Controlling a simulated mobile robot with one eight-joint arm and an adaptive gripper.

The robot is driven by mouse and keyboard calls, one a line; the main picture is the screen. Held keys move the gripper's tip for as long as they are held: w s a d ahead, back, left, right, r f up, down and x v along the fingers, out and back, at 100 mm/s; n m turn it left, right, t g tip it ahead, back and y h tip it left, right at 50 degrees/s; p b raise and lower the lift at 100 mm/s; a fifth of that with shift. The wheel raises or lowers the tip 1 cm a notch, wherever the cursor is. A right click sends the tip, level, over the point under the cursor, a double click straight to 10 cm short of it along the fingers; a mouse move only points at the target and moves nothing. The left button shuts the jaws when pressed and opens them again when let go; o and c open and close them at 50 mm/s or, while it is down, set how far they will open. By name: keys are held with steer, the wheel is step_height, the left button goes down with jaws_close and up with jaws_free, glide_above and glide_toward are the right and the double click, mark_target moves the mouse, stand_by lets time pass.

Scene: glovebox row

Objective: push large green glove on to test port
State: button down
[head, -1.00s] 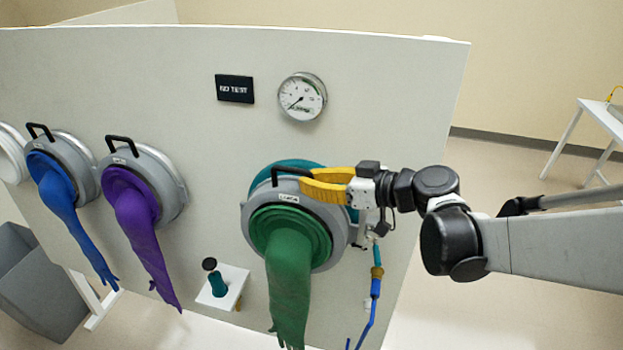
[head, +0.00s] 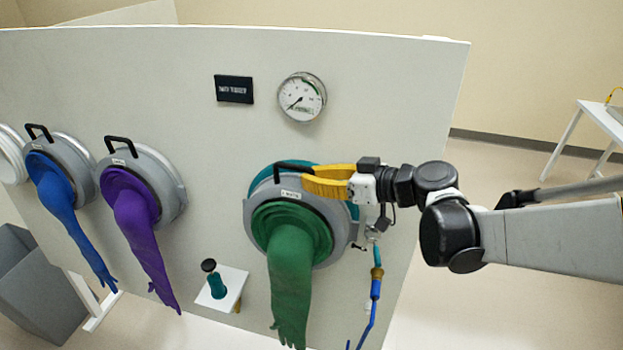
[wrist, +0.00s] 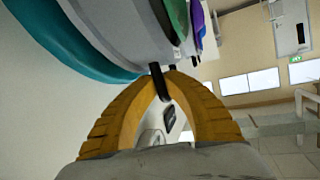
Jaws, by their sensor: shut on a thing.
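The large green glove (head: 290,270) hangs from a grey ring (head: 258,215) with a black handle (head: 290,167) on top. The ring sits in front of the teal test port (head: 264,175), whose rim shows above and to the right of it. My gripper (head: 308,180) has its yellow fingers shut on the black handle. In the wrist view the fingertips (wrist: 168,78) meet around the handle (wrist: 158,80), with the grey ring above and the teal port (wrist: 60,45) at upper left. A gap seems to show between ring and port there; I cannot tell if they touch anywhere.
Blue (head: 62,205) and purple (head: 138,218) gloves hang on ports to the left. A gauge (head: 302,97) and a dark display (head: 234,89) are above. A small shelf (head: 232,283) with a teal, black-topped item juts out at lower left. A blue hose (head: 372,300) hangs right of the glove.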

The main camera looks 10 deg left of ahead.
steer(key=shift+w+d+b, duration=0.1)
steer(key=shift+w+b, duration=0.25)
steer(key=shift+w, duration=0.45)
stand_by(0.7)
steer(key=c, duration=1.4)
jaws_free()
steer(key=shift+f, duration=0.1)
steer(key=v, duration=1.2)
steer(key=s+d+f+m+h+b, duration=0.4)
steer(key=s+d+f+b, duration=0.1)
steer(key=f, duration=0.4)
steer(key=s+d+f+m+t+h+b, duration=0.1)
steer(key=s+d+f+m+h+b, duration=0.3)
steer(key=d+f+b, duration=0.3)
steer(key=s+d+f+m+t+h+b, duration=0.1)
steer(key=s+d+f+m+h+b, duration=0.3)
steer(key=f, duration=0.9)
steer(key=shift+s+d+f+h+b, duration=0.1)
steer(key=shift+s+d+h+b, duration=0.35)
steer(key=shift+s+b, duration=0.5)
steer(key=shift+s+d+h+b, duration=0.35)
steer(key=shift+s+d+b, duration=0.2)
steer(key=shift+b, duration=0.8)
